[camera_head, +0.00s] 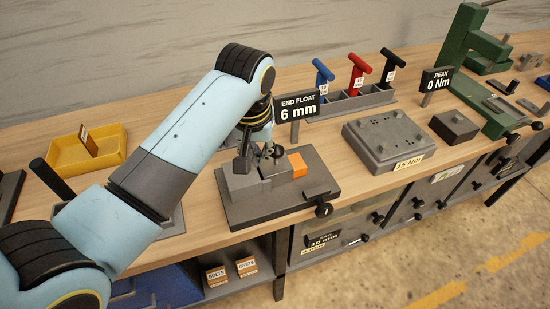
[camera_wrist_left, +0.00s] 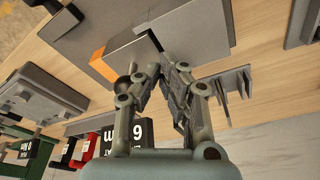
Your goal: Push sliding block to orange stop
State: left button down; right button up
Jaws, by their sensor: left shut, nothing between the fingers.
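A grey fixture (camera_head: 285,203) on the bench carries grey blocks and an orange stop (camera_head: 298,164). The sliding block (camera_head: 273,169) sits just left of the orange stop, with a larger grey block (camera_head: 240,182) on its left. In the left wrist view the orange stop (camera_wrist_left: 101,66) shows beside the sliding block (camera_wrist_left: 128,48), with the larger block (camera_wrist_left: 200,30) on the other side and a narrow dark gap between blocks. My left gripper (camera_wrist_left: 160,68) is shut and empty, its fingertips close to this gap. Whether they touch a block is unclear. My right gripper is out of view.
A sign reading END FLOAT 6 mm (camera_head: 298,107) stands behind the fixture. A rack of T-handled tools (camera_head: 350,102) is farther back. A grey 15 Nm plate (camera_head: 388,140) lies to the right, and a yellow tray (camera_head: 88,150) to the left. Bare wood surrounds the fixture.

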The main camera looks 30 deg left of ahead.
pick_arm(q)
jog(key=shift+w+d+r, duration=0.1)
jog(key=shift+w+d, duration=0.3)
dwell(0.8)
jog(key=shift+s+a, duration=0.1)
jog(key=shift+s+a+p, duration=0.1)
jog(key=shift+p, duration=0.2)
jog(key=shift+s+a+p, duration=0.3)
jog(key=shift+s+a, duration=0.15)
jog(key=shift+s, duration=0.05)
notch_tip(320, 180, up, 8)
dwell(0.4)
jog(key=shift+s, duration=0.1)
